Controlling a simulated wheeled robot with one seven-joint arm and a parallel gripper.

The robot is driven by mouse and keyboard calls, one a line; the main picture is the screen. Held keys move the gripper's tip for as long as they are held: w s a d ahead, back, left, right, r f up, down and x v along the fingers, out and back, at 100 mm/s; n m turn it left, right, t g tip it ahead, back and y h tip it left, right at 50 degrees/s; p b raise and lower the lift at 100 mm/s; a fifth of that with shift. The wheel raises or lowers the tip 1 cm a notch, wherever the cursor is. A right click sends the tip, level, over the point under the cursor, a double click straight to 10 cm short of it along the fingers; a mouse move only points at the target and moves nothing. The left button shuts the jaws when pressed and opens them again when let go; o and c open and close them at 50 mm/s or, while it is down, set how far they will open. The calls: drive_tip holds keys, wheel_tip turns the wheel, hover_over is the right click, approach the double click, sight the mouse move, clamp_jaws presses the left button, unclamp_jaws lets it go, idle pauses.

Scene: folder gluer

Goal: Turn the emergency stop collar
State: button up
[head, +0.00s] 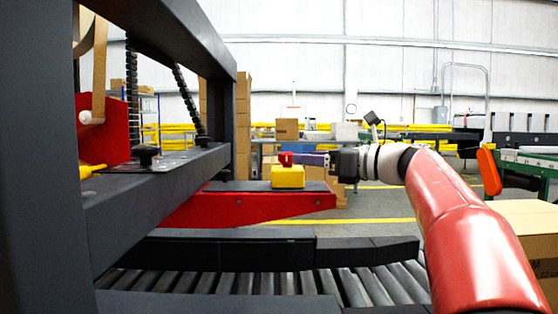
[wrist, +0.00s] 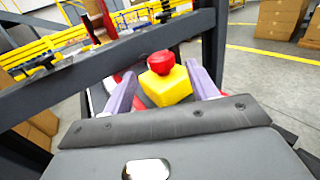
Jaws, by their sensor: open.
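The emergency stop is a yellow box (head: 288,177) with a red mushroom collar (head: 286,158) on top, on the machine's dark ledge over a red arm. In the wrist view the red collar (wrist: 161,63) and yellow box (wrist: 166,86) appear between my two purple fingers. My gripper (head: 296,159) reaches in from the right at about the collar's height, its fingertips close to it. In the wrist view my gripper (wrist: 160,72) is open, one finger on each side, with nothing held. I cannot tell whether either finger touches the collar.
A dark machine frame (head: 160,190) stands at the left, with a beam close by the emergency stop. A roller conveyor (head: 240,283) runs below. A cardboard box (head: 530,235) stands at the right. Open floor (head: 385,205) lies behind my arm.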

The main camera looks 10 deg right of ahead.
sight(288, 155)
drive_tip(key=x, duration=0.6)
drive_tip(key=shift+w+a, duration=0.2)
drive_tip(key=shift+w, duration=0.1)
drive_tip(key=shift+c, duration=0.5)
drive_tip(key=c, duration=0.9)
drive_tip(key=shift+o, duration=0.2)
